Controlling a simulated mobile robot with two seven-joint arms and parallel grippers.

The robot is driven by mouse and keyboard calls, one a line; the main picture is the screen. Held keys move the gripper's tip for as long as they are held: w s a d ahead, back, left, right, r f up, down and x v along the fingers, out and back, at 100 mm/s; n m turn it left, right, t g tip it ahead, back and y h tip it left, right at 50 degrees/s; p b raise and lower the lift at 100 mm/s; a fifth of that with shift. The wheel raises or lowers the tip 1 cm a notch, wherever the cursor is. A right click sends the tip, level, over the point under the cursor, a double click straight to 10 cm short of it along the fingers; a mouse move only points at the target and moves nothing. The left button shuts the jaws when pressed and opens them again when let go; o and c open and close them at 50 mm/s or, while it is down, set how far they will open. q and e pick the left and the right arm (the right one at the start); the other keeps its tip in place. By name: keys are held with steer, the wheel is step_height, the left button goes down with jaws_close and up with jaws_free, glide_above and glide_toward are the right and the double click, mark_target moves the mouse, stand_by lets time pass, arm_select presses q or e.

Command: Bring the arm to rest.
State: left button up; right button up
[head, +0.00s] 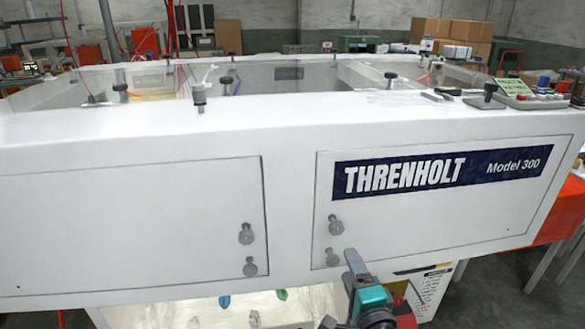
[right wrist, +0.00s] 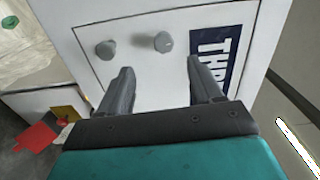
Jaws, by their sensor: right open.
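My right gripper (head: 340,289) is at the lower middle of the head view, in front of the white machine (head: 290,220) and just below the right door's knobs. In the right wrist view the two fingers of the gripper (right wrist: 159,72) stand wide apart with nothing between them. Beyond them is the white door panel (right wrist: 155,85) with two grey knobs, the left knob (right wrist: 105,49) and the right knob (right wrist: 163,41). I cannot tell whether a finger touches the panel. My left gripper is in neither view.
The machine front has a left door (head: 130,225) and a right door (head: 430,215), both closed, with a dark THRENHOLT label (head: 440,171). A control box (head: 530,99) stands on the top right. An orange surface (head: 562,212) lies at right. Grey floor shows lower right.

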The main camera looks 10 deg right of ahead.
steer(key=s+f+n+g, duration=0.3)
steer(key=s+f+n, duration=0.3)
steer(key=s+n, duration=0.3)
steer(key=s+f+n+g+y, duration=0.1)
steer(key=s+f+n+g, duration=0.2)
steer(key=s+f+n, duration=0.3)
steer(key=s+n, duration=0.4)
steer(key=shift+s+a+f+g, duration=0.15)
steer(key=shift+s+a+g, duration=0.2)
steer(key=shift+g, duration=0.05)
